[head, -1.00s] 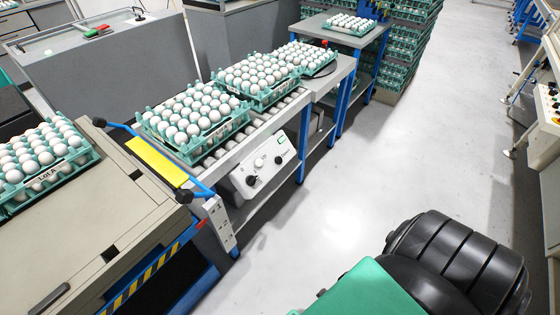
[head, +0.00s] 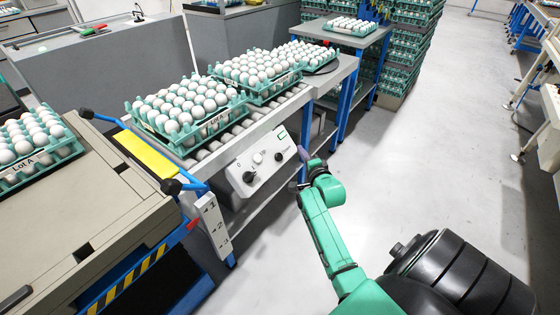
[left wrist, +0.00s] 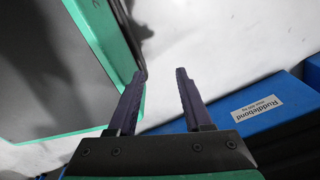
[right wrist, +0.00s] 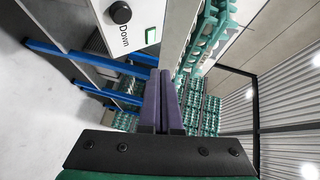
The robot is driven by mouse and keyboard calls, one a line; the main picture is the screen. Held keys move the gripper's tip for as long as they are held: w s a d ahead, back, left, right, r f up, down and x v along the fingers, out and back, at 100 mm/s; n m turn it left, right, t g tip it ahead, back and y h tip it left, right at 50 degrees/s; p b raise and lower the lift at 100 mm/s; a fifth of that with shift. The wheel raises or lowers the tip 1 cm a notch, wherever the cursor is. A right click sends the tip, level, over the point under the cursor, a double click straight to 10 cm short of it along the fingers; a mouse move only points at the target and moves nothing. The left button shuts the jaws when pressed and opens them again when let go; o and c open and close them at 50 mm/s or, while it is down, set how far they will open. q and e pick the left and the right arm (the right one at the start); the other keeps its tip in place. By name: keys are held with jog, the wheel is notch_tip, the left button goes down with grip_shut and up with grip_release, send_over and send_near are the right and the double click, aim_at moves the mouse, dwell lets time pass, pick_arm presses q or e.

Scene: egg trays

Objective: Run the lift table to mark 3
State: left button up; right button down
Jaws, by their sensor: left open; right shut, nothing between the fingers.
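The lift table (head: 60,235) is a beige platform at the lower left, carrying an egg tray marked Lot A (head: 42,168). A pale plate (head: 213,226) at its corner bears marks 1, 2 and 3. My right gripper (head: 303,153) is shut and empty just right of the box. In the right wrist view, its fingertips (right wrist: 160,75) are below a black knob (right wrist: 120,13) labelled Down. My left gripper (left wrist: 160,75) is open and empty.
Several full egg trays (head: 190,147) stand on the roller conveyor (head: 235,130) behind the box. A blue handle (head: 130,128) and yellow plate (head: 146,153) border the lift table. The grey floor (head: 400,140) at right is open. A blue box (left wrist: 255,105) shows in the left wrist view.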

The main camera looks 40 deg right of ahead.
aim_at(279, 157)
pick_arm(q)
notch_tip(279, 157, down, 4)
jog(key=b, duration=0.4)
jog(key=w+d+r+b, duration=0.2)
jog(key=w+b, duration=0.3)
jog(key=w, duration=0.5)
jog(key=shift+w+r+n, duration=0.25)
jog(key=shift+r+n, duration=0.05)
pick_arm(e)
jog(key=shift+w+a+f, duration=0.35)
jog(key=shift+w+f, duration=0.65)
jog(key=shift+w, duration=0.05)
jog(key=shift+w+a+f, duration=0.3)
jog(key=shift+w+f, duration=0.7)
jog(key=shift+w, duration=0.05)
jog(key=shift+w+a+f, duration=0.35)
jog(key=shift+w+f, duration=0.65)
jog(key=shift+w, duration=0.05)
pick_arm(q)
jog(key=shift+d, duration=0.1)
jog(key=shift+f, duration=0.2)
pick_arm(e)
jog(key=shift+w+f, duration=0.25)
jog(key=shift+w, duration=0.05)
